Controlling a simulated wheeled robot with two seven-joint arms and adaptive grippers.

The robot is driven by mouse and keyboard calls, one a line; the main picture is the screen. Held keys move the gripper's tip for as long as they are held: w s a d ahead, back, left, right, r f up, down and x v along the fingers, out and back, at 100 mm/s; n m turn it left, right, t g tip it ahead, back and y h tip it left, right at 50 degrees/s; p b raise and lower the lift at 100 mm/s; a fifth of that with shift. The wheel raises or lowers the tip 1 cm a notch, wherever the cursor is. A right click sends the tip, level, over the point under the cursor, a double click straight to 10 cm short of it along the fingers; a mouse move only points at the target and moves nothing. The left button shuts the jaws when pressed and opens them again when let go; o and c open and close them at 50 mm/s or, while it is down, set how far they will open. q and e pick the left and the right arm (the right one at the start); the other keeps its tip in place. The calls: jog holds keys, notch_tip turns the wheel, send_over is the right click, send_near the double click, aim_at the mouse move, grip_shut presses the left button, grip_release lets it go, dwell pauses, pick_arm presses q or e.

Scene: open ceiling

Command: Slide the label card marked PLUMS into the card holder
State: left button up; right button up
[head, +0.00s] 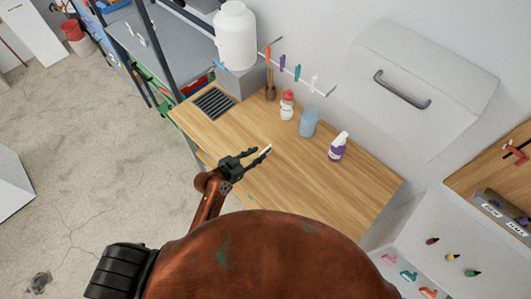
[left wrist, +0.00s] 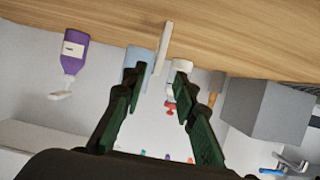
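My left gripper (head: 258,159) is over the wooden worktop with its fingers apart. A thin white piece (head: 265,151), possibly the label card, is at its fingertips. In the left wrist view the gripper (left wrist: 157,76) is open, and the white piece (left wrist: 163,47) shows edge-on, beyond and between the fingertips, with no clear contact on both sides. No writing on it is readable. At the far right a grey unit (head: 487,200) carries white labels (head: 492,209) with unreadable text; I cannot tell if it is the card holder. My right gripper is not in view.
On the worktop (head: 290,190) stand a purple spray bottle (head: 338,150), a blue cup (head: 309,123), a white bottle with a red cap (head: 287,106) and a brush (head: 270,88). A large white jug (head: 235,38) stands on a grey block at the back. The worktop's right part is clear.

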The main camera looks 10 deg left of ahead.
aim_at(265, 150)
pick_arm(q)
jog(key=x, duration=0.3)
jog(key=p+x, duration=0.1)
jog(key=shift+w+d+r, duration=0.15)
jog(key=shift+d, duration=0.25)
jog(key=shift+w+d+f, duration=0.2)
jog(key=shift+w+f, duration=0.1)
grip_shut()
